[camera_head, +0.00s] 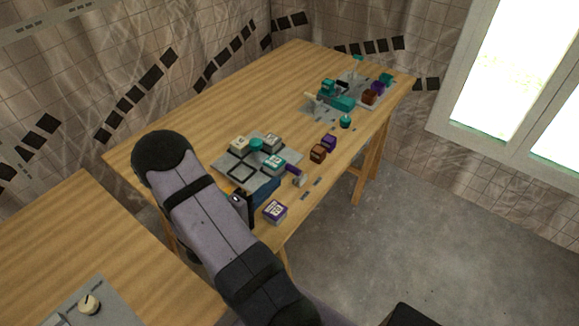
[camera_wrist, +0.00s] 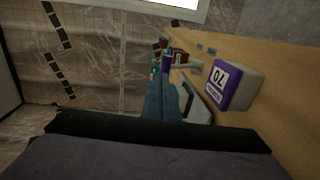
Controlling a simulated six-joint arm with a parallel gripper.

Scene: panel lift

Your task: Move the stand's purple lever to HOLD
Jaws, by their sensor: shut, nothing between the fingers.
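The purple lever (camera_head: 293,169) stands at the near right edge of a grey panel (camera_head: 226,170) on the long wooden table, beside a small pale part (camera_head: 298,181). In the wrist view a purple piece (camera_wrist: 166,63), seemingly this lever, shows just past my fingertips. My gripper (camera_head: 272,183) has blue fingers, shut and empty, close to the lever on its near left side. The wrist view shows the shut fingers (camera_wrist: 162,86) pointing toward the purple piece. I cannot tell whether they touch it. No HOLD mark is readable, and my fingers hide part of the panel.
A purple-and-white box (camera_head: 275,211) marked 70 lies near the table's front edge, right of my gripper. Brown (camera_head: 318,153) and purple (camera_head: 329,142) blocks stand beyond. The table's far left is clear.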

